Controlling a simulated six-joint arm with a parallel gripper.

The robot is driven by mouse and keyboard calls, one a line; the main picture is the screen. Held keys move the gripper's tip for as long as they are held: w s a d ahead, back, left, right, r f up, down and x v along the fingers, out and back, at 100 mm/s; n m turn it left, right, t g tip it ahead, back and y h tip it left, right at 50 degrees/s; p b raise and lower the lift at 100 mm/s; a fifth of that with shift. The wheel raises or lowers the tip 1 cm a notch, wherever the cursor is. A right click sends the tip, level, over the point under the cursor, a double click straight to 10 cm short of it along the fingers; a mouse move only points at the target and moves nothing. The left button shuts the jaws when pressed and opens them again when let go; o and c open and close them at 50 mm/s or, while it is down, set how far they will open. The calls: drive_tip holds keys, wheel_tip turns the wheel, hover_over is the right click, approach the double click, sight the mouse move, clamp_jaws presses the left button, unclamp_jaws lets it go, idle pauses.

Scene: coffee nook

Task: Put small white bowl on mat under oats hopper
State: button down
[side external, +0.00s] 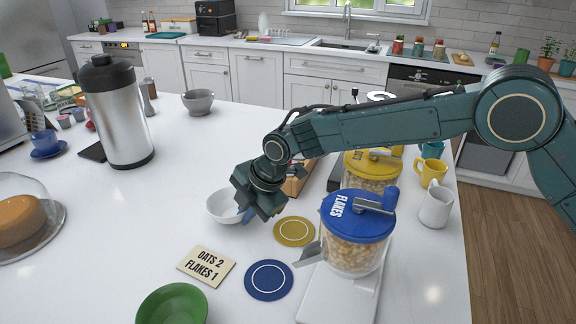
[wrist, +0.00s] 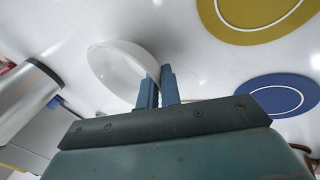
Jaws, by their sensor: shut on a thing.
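The small white bowl (side external: 224,206) is left of the yellow mat in the side view, and it shows in the wrist view (wrist: 112,72). My gripper (side external: 247,214) is shut on the bowl's right rim; its blue fingers (wrist: 160,88) pinch the rim in the wrist view. I cannot tell whether the bowl touches the counter. The round yellow mat (side external: 294,231) lies flat and empty, also in the wrist view (wrist: 250,14). A hopper with a yellow lid (side external: 373,164) stands behind the blue-lidded hopper marked FLAKES (side external: 357,230); no oats label is readable on it.
A round blue mat (side external: 269,280) lies nearer the front. A sign (side external: 206,266) reads OATS 2, FLAKES 1. A green bowl (side external: 172,305) is at the front edge. A steel urn (side external: 118,112) and grey bowl (side external: 198,101) stand farther left. Mugs (side external: 436,205) stand at right.

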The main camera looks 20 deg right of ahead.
wheel_tip(320, 180, up, 19)
idle(0.5)
drive_tip(key=shift+r, duration=0.1)
idle(0.5)
drive_tip(key=n+g+y, duration=0.2)
drive_tip(key=n+g, duration=0.4)
drive_tip(key=n, duration=0.8)
hover_over(306, 227)
drive_tip(key=d, duration=0.2)
wheel_tip(306, 227, down, 12)
drive_tip(key=shift+w+f, duration=0.2)
drive_tip(key=shift+f, duration=1.7)
drive_tip(key=shift+w+f, duration=0.15)
drive_tip(key=shift+f, duration=1.75)
